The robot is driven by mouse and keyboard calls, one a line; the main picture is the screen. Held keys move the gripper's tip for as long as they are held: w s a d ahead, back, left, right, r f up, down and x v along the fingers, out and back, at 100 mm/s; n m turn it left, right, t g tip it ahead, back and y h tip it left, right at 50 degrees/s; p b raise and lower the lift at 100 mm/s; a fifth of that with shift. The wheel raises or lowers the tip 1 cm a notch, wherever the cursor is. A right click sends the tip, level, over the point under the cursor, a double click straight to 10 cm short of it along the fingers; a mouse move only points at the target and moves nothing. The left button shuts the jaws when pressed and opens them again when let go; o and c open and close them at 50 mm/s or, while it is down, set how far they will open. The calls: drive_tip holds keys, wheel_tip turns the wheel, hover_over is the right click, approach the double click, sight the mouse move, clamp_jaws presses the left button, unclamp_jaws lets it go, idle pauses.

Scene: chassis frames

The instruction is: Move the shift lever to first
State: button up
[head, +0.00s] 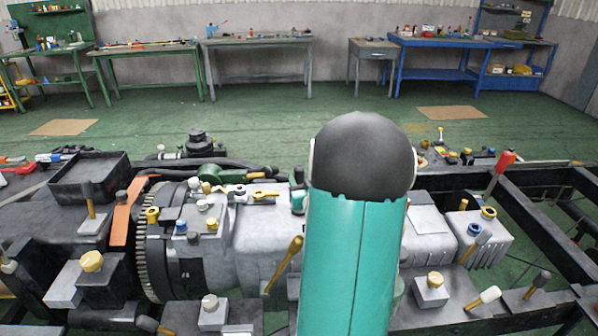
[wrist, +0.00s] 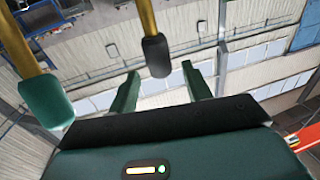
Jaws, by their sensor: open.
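Several levers stand on the chassis, and I cannot tell for sure which is the shift lever. In the wrist view, a brass rod with a black grip (wrist: 157,56) shows in the gap between the fingers of my gripper (wrist: 161,74). My gripper is open, and I see no contact with that grip. Another brass rod with a dark green grip (wrist: 45,102) is at the left, outside the fingers. In the head view, a lever with a red knob (head: 505,160) stands at the right and a brass lever (head: 284,264) left of my teal arm. My arm hides my gripper there.
The gearbox housing (head: 262,245) and toothed ring (head: 153,255) lie left of my arm. Dark frame rails (head: 545,212) run at the right. A black open box (head: 92,180) sits at the left.

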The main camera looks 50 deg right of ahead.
sight(301, 174)
drive_tip(key=x, duration=0.4)
clamp_jaws()
